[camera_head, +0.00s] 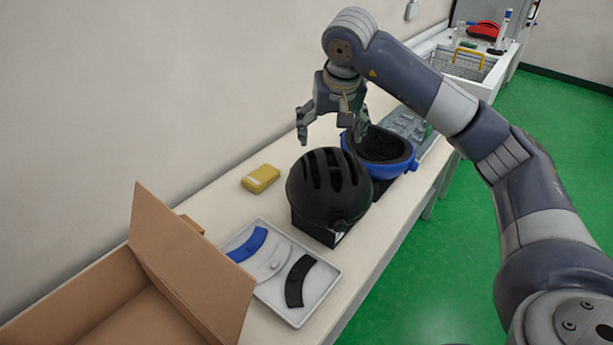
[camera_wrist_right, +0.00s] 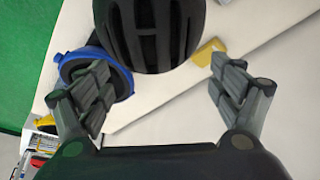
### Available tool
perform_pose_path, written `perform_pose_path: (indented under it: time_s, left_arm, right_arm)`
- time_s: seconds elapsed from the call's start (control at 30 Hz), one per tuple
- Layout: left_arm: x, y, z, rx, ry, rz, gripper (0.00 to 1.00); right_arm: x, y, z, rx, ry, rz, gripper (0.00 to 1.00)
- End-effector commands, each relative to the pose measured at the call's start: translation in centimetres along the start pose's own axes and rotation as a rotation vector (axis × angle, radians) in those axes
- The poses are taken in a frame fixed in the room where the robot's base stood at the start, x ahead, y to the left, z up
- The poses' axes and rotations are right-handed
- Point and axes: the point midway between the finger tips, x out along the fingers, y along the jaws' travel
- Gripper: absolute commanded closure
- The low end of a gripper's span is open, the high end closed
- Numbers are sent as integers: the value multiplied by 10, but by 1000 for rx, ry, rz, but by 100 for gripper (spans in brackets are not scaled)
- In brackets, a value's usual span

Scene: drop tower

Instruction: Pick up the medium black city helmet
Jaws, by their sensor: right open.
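The black helmet (camera_head: 325,180) with long vent slots sits on a black box-like stand on the white bench. In the right wrist view the helmet (camera_wrist_right: 155,30) fills the top middle, beyond the fingertips. My right gripper (camera_head: 331,138) is open and empty, above and just behind the helmet in the head view. The wrist view shows its two fingers (camera_wrist_right: 165,90) spread wide, with nothing between them. The helmet appears apart from the fingers. My left gripper is not in view.
A blue helmet (camera_head: 403,163), upturned with a dark inside, stands right behind the black one. A yellow block (camera_head: 260,178) lies to the left. A white tray (camera_head: 318,297) with curved pieces and an open cardboard box (camera_head: 185,262) are in front. The wall (camera_head: 150,90) borders the bench.

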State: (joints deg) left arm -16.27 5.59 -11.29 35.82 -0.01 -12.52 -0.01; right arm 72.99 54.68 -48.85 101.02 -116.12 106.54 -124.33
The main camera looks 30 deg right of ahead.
Motion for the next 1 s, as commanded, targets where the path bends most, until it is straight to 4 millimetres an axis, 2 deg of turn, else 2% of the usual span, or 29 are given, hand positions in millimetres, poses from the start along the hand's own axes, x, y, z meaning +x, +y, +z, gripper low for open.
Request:
perform_pose_path:
  time_s: [0.13,0.3,0.47,0.6,0.8,1.0]
  left_arm:
    - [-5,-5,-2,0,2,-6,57]
    - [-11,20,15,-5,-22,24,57]
    - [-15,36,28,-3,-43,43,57]
    - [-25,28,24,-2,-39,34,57]
    - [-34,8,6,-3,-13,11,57]
    - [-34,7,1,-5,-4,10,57]
  right_arm:
    - [18,6,0,-1,-6,19,14]
    - [44,5,0,-1,-5,16,14]
    - [55,5,0,-2,-3,13,14]
    - [69,7,-1,-1,-6,14,14]
    - [98,7,-2,-1,-4,13,14]
    - [106,7,-2,-2,-1,11,14]
